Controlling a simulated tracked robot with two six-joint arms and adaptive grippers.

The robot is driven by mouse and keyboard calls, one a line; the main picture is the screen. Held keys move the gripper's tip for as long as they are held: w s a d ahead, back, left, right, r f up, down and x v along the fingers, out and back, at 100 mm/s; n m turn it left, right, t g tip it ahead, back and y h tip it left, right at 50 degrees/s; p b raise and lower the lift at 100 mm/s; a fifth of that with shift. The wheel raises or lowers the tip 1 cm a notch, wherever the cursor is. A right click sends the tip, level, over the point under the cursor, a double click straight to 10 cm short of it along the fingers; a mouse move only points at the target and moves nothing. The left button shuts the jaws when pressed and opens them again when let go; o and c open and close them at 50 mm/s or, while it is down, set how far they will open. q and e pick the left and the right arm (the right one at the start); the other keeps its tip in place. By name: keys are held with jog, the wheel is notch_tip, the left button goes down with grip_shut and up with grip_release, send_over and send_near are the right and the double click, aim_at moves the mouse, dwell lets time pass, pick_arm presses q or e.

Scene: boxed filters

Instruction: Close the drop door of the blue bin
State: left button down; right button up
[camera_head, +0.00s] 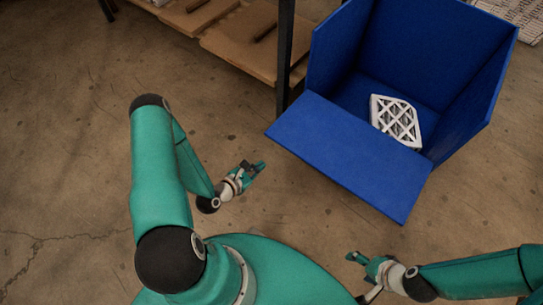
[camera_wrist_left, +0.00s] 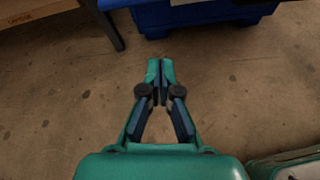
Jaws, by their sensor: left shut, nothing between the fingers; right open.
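The blue bin (camera_head: 440,60) stands at the upper right of the head view. Its drop door (camera_head: 350,155) is folded down and out toward me. A white lattice-faced filter (camera_head: 396,121) lies inside, just behind the door's hinge edge. My left gripper (camera_head: 258,169) is shut and empty, left of the door and apart from it. In the left wrist view the left gripper (camera_wrist_left: 160,66) points over bare floor, and the bin's lower part (camera_wrist_left: 200,14) shows at the top. My right gripper (camera_head: 354,259) is open and empty, below the door's near corner and apart from it.
A rack with brown wooden shelves (camera_head: 255,45) and a dark post (camera_head: 285,60) stands close left of the bin. A pale patterned item (camera_head: 515,15) lies at the top right. The concrete floor (camera_head: 70,150) on the left is clear.

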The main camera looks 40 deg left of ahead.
pick_arm(q)
jog(key=w+a+f+n+b, duration=0.1)
jog(key=w+f+n+b, duration=0.2)
jog(key=w+f, duration=0.35)
notch_tip(320, 180, up, 6)
jog(key=w+p, duration=0.1)
jog(key=w, duration=0.1)
jog(key=shift+w+t+y, duration=0.2)
jog(key=shift+t+y, duration=0.2)
pick_arm(e)
notch_tip(320, 180, down, 3)
jog(key=shift+r, duration=0.1)
pick_arm(q)
jog(key=shift+a+r, duration=0.1)
pick_arm(e)
jog(key=shift+r, duration=0.1)
